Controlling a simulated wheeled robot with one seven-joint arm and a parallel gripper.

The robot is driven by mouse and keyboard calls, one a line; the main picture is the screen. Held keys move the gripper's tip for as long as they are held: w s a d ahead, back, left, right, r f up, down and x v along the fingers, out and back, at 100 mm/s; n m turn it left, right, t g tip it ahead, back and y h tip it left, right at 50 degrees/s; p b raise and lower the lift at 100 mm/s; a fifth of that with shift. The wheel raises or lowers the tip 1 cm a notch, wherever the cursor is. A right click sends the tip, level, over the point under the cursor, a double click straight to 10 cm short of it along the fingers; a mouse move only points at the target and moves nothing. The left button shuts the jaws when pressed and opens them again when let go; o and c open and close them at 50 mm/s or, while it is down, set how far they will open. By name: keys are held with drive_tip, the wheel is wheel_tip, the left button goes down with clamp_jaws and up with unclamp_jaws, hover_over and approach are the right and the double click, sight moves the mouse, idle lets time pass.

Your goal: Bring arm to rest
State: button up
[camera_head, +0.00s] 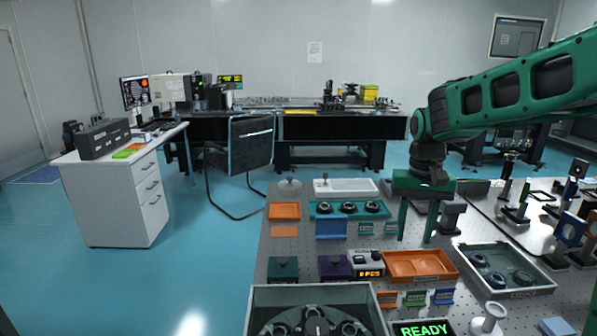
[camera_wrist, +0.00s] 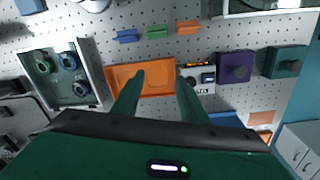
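My green arm (camera_head: 510,90) reaches in from the right in the head view. My gripper (camera_head: 416,239) hangs from it, pointing down above the perforated optical table (camera_head: 300,240). In the wrist view its two fingers (camera_wrist: 160,80) are spread apart with nothing between them. The orange tray (camera_head: 420,265) lies below the fingers, and it looks empty; it also shows in the wrist view (camera_wrist: 155,78). The fingers appear to be above the table, clear of the tray.
Beside the orange tray are a small device with an orange display (camera_head: 367,263), a purple block (camera_head: 334,266) and a grey tray with round parts (camera_head: 506,270). A blue-green holder with round mounts (camera_head: 348,209) stands behind. A READY sign (camera_head: 422,329) is at the front.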

drive_tip(key=s+d+f+m, duration=0.1)
drive_tip(key=s+d, duration=0.2)
drive_tip(key=s, duration=0.7)
drive_tip(key=s+d+f+m, duration=0.1)
drive_tip(key=s+d, duration=0.3)
drive_tip(key=s, duration=0.6)
drive_tip(key=s+d+f+m, duration=0.1)
drive_tip(key=s+d, duration=0.3)
drive_tip(key=s, duration=0.6)
drive_tip(key=shift+s+f+y, duration=0.25)
drive_tip(key=shift+f+y, duration=0.05)
drive_tip(key=shift+f, duration=0.3)
drive_tip(key=shift+w+f, duration=0.35)
drive_tip(key=shift+w, duration=0.4)
drive_tip(key=shift+s+r, duration=0.1)
